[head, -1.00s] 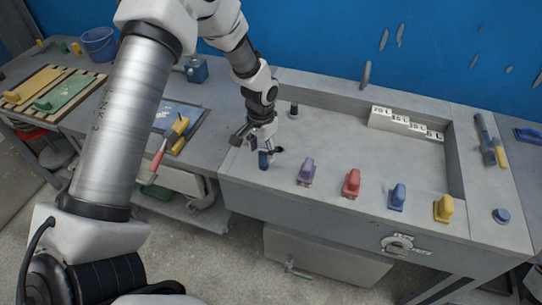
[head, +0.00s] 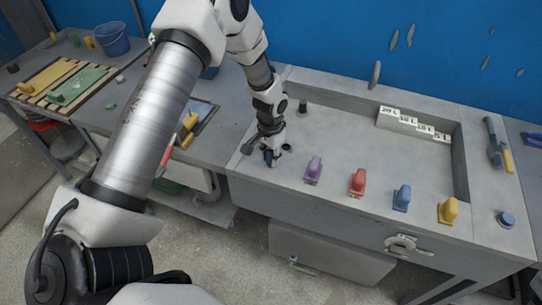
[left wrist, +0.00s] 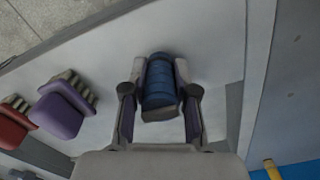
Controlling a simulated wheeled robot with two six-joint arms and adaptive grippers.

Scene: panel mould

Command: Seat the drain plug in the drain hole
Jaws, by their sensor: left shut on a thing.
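My left gripper (head: 268,152) is at the left front corner of the grey mould. It is shut on a dark blue ribbed cylinder, which I take as the drain plug (left wrist: 160,82). In the left wrist view the plug lies between the two fingers of my left gripper (left wrist: 160,98), with the pale mould surface beyond it. In the head view the fingers partly hide the plug. I cannot make out the drain hole for certain, nor whether the plug touches the surface. My right gripper is not in view.
Purple (head: 313,169), red (head: 357,182), blue (head: 402,197) and yellow (head: 448,210) handled blocks line the mould's front edge. A dark post (head: 303,106) stands behind the gripper. A stepped, labelled block (head: 405,121) sits at the back. The mould's middle is clear.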

